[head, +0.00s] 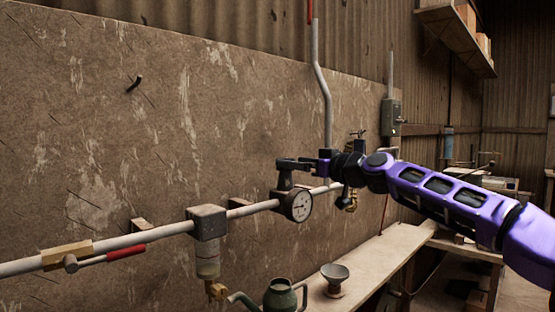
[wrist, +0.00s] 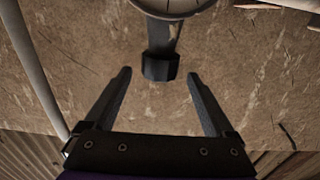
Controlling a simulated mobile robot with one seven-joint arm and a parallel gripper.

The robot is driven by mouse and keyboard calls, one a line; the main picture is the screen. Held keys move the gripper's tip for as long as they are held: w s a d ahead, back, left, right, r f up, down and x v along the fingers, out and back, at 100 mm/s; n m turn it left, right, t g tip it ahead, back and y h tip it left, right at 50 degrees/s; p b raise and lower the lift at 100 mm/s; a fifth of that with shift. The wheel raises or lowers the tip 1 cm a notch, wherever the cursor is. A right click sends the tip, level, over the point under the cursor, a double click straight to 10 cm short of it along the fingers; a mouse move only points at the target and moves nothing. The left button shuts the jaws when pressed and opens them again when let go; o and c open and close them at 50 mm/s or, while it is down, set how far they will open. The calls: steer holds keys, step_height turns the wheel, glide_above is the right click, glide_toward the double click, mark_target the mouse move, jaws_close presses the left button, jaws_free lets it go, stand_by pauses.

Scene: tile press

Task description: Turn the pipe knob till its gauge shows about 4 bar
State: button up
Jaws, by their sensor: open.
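The pipe gauge (head: 298,206) is a round white dial with a dark rim on the wall pipe. Its needle reading is too small to tell in the head view. In the wrist view only the edge of the gauge (wrist: 178,8) shows at the top. The dark knob (wrist: 160,68) sits above the gauge on the regulator and looks faceted in the wrist view. My gripper (wrist: 159,74) is open, with its fingertips apart on either side of the knob in the picture; no contact is visible. In the head view my gripper (head: 288,163) is at the knob, partly covering it.
The pale pipe (head: 150,237) runs along the worn wall board, with a filter block (head: 207,222) left of the gauge. A red-handled lever (head: 126,251) is farther left.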

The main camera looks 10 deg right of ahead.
steer(key=p+x, duration=0.1)
steer(key=x, duration=0.6)
steer(key=shift+w, duration=0.1)
steer(key=c, duration=1.4)
